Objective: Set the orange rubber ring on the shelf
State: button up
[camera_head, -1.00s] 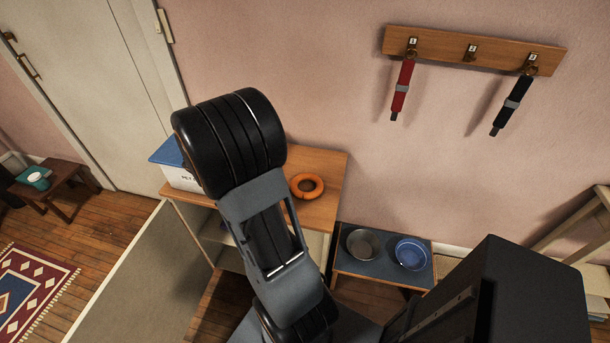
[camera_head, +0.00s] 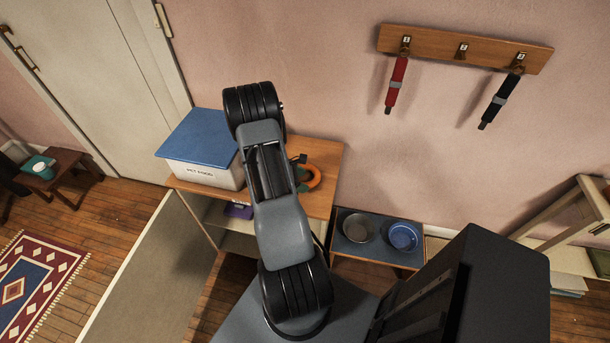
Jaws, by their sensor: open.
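The orange rubber ring (camera_head: 315,181) lies on the wooden top of the cabinet (camera_head: 325,160), towards its right end. My arm hides part of it. My gripper (camera_head: 302,170) is at the ring, mostly hidden behind my arm. A dark part and a greenish part of it show at the ring's left side. It is open; whether it touches the ring cannot be told. Below the top, the cabinet's open front shows a pale shelf (camera_head: 232,222) with a purple item (camera_head: 238,210) on it.
A white pet food box (camera_head: 203,175) with a blue lid stands on the cabinet's left end. The cabinet door (camera_head: 150,275) stands open. A low stand (camera_head: 378,257) with two bowls is at the right. Leashes hang from a wall rack (camera_head: 465,48).

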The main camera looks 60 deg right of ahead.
jog(key=shift+x, duration=1.1)
jog(key=shift+c, duration=0.3)
jog(key=c, duration=1.1)
jog(key=shift+o, duration=0.2)
jog(key=shift+r, duration=0.1)
